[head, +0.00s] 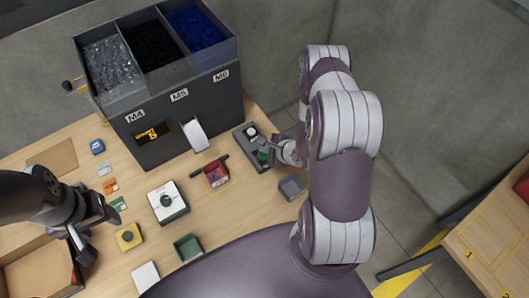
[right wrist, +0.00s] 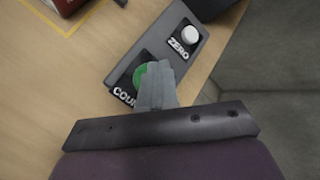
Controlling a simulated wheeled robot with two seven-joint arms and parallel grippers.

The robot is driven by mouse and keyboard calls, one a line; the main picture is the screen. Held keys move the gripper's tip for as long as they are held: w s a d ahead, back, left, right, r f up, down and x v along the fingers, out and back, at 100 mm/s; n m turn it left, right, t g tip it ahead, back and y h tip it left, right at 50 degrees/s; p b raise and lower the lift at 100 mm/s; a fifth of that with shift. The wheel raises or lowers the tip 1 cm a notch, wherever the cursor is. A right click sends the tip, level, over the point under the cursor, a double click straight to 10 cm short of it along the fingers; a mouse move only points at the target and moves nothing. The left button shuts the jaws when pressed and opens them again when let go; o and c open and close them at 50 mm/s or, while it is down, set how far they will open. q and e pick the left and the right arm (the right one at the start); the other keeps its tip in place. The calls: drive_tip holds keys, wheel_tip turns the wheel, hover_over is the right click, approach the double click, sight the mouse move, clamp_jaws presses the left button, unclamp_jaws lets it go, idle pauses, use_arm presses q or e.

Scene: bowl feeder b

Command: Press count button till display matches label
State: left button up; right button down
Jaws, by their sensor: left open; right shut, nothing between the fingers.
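The dark button panel (head: 241,138) stands on the table right of the hopper unit. Its white ZERO button (right wrist: 190,33) and green count button (right wrist: 139,74) show in the right wrist view. My right gripper (right wrist: 158,74) is shut and empty, its fingertips over the green button and partly hiding it and the COUNT lettering. I cannot tell whether they touch or press it. The black display (head: 151,133) on the hopper front shows yellow characters too small to read surely. My left gripper (head: 94,238) is open and empty at the left, above the table.
The hopper unit (head: 190,95) has three bins labelled M4, M5 and M6, with a white chute (head: 195,135). A red box (head: 216,174), grey tray (head: 291,187), green tray (head: 188,248), white device (head: 168,202) and cardboard box (head: 38,268) are on the table (head: 230,215).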

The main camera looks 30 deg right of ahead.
sight(266, 155)
drive_tip(key=shift+f, duration=0.4)
drive_tip(key=shift+f+b, duration=0.45)
drive_tip(key=shift+b, duration=0.05)
idle(0.3)
drive_tip(key=shift+r, duration=0.1)
drive_tip(key=shift+r+p, duration=0.8)
drive_tip(key=shift+p, duration=0.05)
wheel_tip(266, 155, up, 5)
drive_tip(key=p, duration=0.4)
drive_tip(key=shift+r+p, duration=0.1)
drive_tip(key=shift+p, duration=0.3)
idle(2.1)
